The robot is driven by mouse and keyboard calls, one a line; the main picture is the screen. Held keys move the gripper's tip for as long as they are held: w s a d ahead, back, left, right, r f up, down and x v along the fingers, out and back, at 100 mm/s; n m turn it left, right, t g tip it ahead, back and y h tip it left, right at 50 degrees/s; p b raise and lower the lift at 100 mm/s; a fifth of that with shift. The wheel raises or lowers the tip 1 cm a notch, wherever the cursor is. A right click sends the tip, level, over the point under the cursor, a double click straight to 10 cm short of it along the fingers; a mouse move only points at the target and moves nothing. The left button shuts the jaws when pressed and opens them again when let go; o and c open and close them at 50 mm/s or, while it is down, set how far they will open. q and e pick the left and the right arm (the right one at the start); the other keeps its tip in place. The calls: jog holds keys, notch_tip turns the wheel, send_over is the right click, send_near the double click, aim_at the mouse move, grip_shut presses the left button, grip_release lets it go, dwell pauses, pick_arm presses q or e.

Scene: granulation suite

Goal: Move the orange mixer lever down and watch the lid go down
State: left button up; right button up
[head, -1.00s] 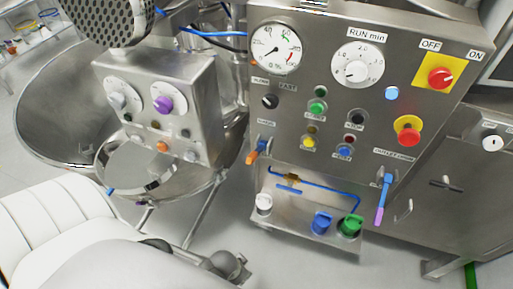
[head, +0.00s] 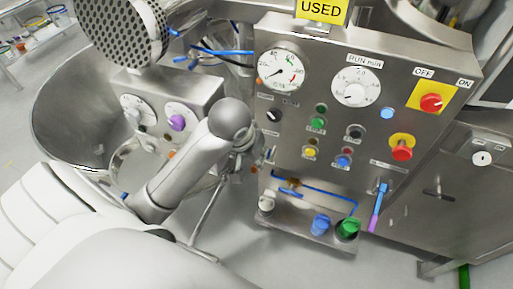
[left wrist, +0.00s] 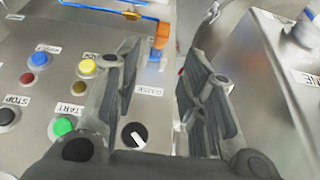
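The orange mixer lever (left wrist: 161,36) shows in the left wrist view beyond my fingers, with a blue part at its base. In the head view my arm and gripper hide most of it. My left gripper (left wrist: 163,62) is open and empty, its two fingers apart on either side of the line to the lever. In the head view my left gripper (head: 252,148) is by the lower left of the steel control panel (head: 345,125). I cannot tell whether it touches anything. I cannot make out which part is the mixer lid. My right gripper is not in view.
The panel carries several buttons, a black knob (left wrist: 134,135) and a red emergency button (head: 402,148). A blue and purple lever (head: 378,205) hangs at its lower right. A shelf with a green connector (head: 348,228) juts out below. A steel bowl (head: 60,110) stands left.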

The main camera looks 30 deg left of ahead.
pick_arm(q)
jog(key=x, duration=0.9)
jog(key=shift+w+a, duration=0.15)
jog(key=shift+w+f, duration=0.3)
jog(key=shift+f, duration=0.3)
grip_shut()
